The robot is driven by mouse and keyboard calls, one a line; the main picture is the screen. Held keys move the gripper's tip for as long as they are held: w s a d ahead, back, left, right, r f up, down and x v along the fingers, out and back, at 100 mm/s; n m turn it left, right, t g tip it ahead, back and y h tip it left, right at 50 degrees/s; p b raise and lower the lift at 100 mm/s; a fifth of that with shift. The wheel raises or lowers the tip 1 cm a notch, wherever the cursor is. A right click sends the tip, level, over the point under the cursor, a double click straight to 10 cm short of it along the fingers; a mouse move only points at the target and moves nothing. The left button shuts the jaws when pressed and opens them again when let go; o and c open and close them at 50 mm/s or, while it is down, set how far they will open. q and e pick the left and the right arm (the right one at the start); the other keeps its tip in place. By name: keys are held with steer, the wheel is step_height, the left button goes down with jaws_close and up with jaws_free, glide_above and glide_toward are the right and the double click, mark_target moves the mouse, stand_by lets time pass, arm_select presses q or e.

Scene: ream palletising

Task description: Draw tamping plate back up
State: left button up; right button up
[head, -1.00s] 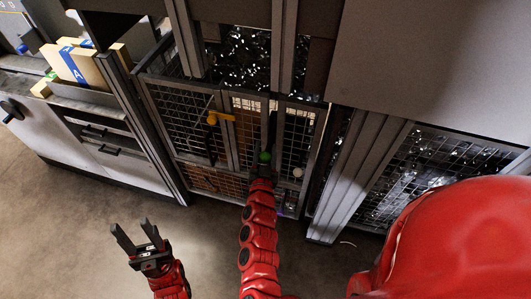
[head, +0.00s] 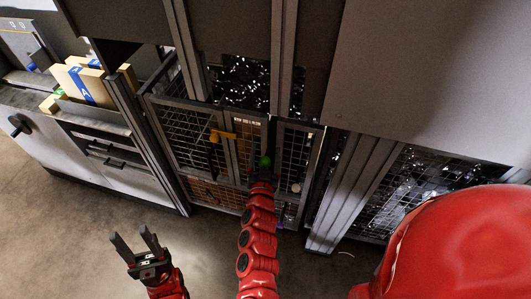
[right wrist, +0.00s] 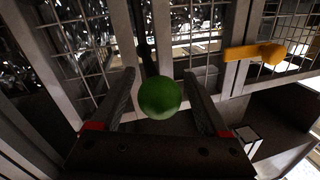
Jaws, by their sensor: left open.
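A green ball knob (head: 265,162) sits on a dark upright bar in front of the mesh doors. In the right wrist view the green knob (right wrist: 160,98) lies between the fingers of my right gripper (right wrist: 160,85), with a small gap showing on each side. The right gripper is open around it. In the head view my right gripper (head: 262,174) is small and partly hidden at the knob. My left gripper (head: 134,246) is open and empty over the floor, at lower left. I cannot make out the tamping plate.
The mesh doors (head: 182,125) carry a yellow latch (head: 221,135), which also shows in the right wrist view (right wrist: 255,53). Shiny dark material lies behind the mesh. A counter with wrapped packs (head: 75,82) stands at left. Grey posts stand right of the doors. The floor at lower left is clear.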

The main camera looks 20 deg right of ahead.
steer(key=shift+s+a, duration=0.15)
steer(key=shift+s, duration=0.1)
steer(key=p+v, duration=0.8)
steer(key=v, duration=0.9)
steer(key=shift+w+f, duration=0.1)
